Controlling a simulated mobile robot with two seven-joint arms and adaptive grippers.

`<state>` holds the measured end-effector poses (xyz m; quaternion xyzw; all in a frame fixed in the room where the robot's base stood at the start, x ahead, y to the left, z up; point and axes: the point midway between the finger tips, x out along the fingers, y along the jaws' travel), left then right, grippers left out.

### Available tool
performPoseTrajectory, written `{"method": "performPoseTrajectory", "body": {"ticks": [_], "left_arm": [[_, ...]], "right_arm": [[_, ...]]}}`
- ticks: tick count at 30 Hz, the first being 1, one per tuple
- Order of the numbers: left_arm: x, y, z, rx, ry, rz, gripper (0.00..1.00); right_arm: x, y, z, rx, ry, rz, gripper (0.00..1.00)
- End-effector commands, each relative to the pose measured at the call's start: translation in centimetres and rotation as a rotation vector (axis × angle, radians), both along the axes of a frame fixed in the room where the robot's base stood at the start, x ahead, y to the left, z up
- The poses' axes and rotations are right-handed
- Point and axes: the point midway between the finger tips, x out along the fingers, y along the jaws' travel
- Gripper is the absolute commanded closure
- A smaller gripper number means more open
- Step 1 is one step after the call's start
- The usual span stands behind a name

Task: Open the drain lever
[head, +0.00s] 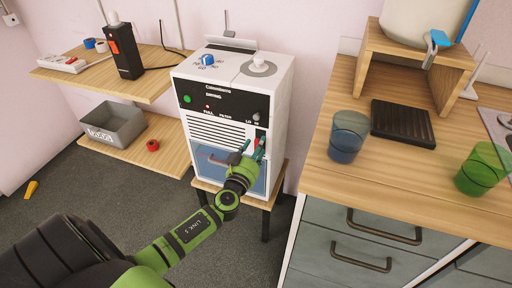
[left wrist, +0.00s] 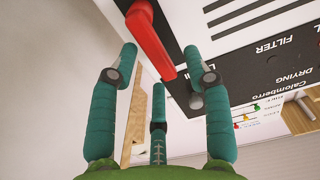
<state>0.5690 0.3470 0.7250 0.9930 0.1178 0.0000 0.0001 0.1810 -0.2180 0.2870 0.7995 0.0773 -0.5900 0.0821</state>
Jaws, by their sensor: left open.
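A red lever (head: 257,142) sits on the right side of the front of a white appliance (head: 277,100) with a black control strip. In the left wrist view the red lever (left wrist: 152,38) is large, slanting down from the top. My left gripper (head: 250,148), with teal fingers, is open at the appliance's front. In the left wrist view the lever's lower end lies between the spread fingertips of my left gripper (left wrist: 161,62). I cannot tell whether any finger touches it. My right gripper is not in view.
The appliance stands on a small wooden stool (head: 268,204). A wooden counter (head: 335,185) with a blue cup (head: 348,137) and a green cup (head: 482,170) is at the right. Wooden shelves (head: 80,73) with a grey bin (head: 112,124) are at the left. The floor at left is mostly clear.

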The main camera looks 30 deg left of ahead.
Motion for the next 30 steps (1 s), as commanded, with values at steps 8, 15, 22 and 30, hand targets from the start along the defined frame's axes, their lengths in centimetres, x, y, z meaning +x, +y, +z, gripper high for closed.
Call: {"method": "performPoseTrajectory", "body": {"ticks": [8,15,22,30], "left_arm": [[0.0,0.0,0.0,0.000,0.000,0.000,0.83],[0.0,0.0,0.0,0.001,0.000,0.000,1.00],[0.0,-0.2,-0.2,0.036,0.009,0.000,1.00],[0.2,-0.9,-0.4,0.194,0.046,-0.001,1.00]], "right_arm": [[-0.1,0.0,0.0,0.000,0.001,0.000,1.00],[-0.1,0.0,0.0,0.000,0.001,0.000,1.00],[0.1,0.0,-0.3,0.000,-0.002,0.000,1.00],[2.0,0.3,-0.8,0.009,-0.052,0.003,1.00]]}}
